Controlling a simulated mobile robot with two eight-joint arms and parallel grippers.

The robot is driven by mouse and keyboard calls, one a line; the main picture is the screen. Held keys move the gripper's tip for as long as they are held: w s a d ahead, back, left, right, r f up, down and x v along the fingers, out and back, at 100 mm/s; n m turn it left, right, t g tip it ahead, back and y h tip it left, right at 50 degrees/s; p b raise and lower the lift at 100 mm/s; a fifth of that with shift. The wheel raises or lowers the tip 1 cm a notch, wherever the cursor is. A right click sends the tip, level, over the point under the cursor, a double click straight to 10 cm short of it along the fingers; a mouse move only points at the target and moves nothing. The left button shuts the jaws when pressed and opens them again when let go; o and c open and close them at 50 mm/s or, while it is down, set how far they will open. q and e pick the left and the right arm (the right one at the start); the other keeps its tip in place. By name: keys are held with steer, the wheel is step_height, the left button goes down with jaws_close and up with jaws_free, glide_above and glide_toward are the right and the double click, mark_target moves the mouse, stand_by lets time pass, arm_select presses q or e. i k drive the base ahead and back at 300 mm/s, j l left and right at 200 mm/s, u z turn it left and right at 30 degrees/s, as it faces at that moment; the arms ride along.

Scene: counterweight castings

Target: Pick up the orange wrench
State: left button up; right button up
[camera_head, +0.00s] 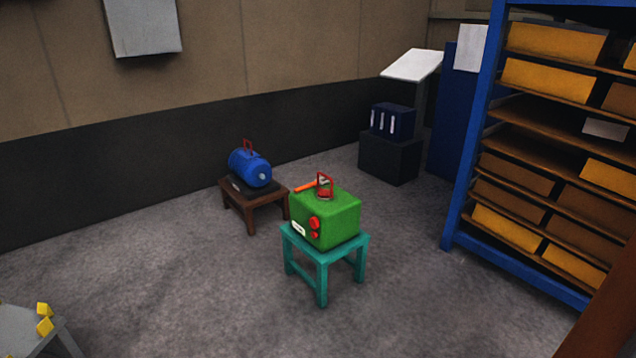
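The orange wrench (305,187) shows as a thin orange bar at the top back-left edge of a green box-shaped casting (338,217). Its right end passes behind or beside the casting's red handle (325,176), so I cannot tell its full shape or exactly what it rests on. The green casting has red round knobs and a white label on its front, and stands on a teal stool (321,256). Neither of my grippers is in view.
A blue cylindrical casting (247,168) with a red handle sits on a brown stool (236,206) behind left. A blue shelf rack (466,165) with yellow bins stands right. A grey surface (22,330) with yellow blocks (44,326) is front left. Open floor (180,290) surrounds the teal stool.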

mark_target(303, 188)
steer(key=i+j+u, duration=0.3)
steer(key=i, duration=0.6)
steer(key=i+l+u, duration=0.1)
steer(key=i+u, duration=0.15)
steer(key=i, duration=0.65)
steer(key=i+j, duration=0.1)
steer(key=i, duration=0.4)
steer(key=i+j+z, duration=0.1)
steer(key=i, duration=0.4)
steer(key=i+j, duration=0.15)
steer(key=i, duration=0.4)
steer(key=i+z, duration=0.15)
steer(key=z, duration=0.25)
steer(key=i+z, duration=0.15)
steer(key=z, duration=0.3)
steer(key=i+j+z, duration=0.1)
steer(key=z, duration=0.3)
steer(key=i+j+z, duration=0.15)
steer(key=z, duration=0.25)
steer(key=i+j+z, duration=0.1)
steer(key=z, duration=0.25)
steer(key=i+j+z, duration=0.15)
steer(key=z, duration=0.15)
steer(key=i+j+z, duration=0.2)
steer(key=z, duration=0.15)
